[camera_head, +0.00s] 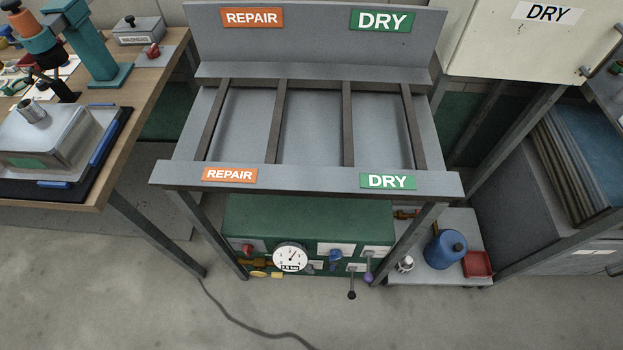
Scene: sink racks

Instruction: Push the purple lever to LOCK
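The purple lever (368,276) is small in the head view, low on the right part of the front of a green unit (310,215) under the grey rack. Its purple knob hangs at the lower end of a short stem, below a white label plate (376,252). The writing on that plate is too small to read, and I cannot make out a LOCK mark. A black-knobbed lever (352,294) hangs just to its left. My gripper is not in this view.
The grey rack (310,176) with REPAIR and DRY signs overhangs the unit. A round gauge (290,257) and a blue knob (335,257) sit left of the levers. A blue can (445,249) and red tray (478,264) stand at right. The floor in front is clear except a dark cable (245,325).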

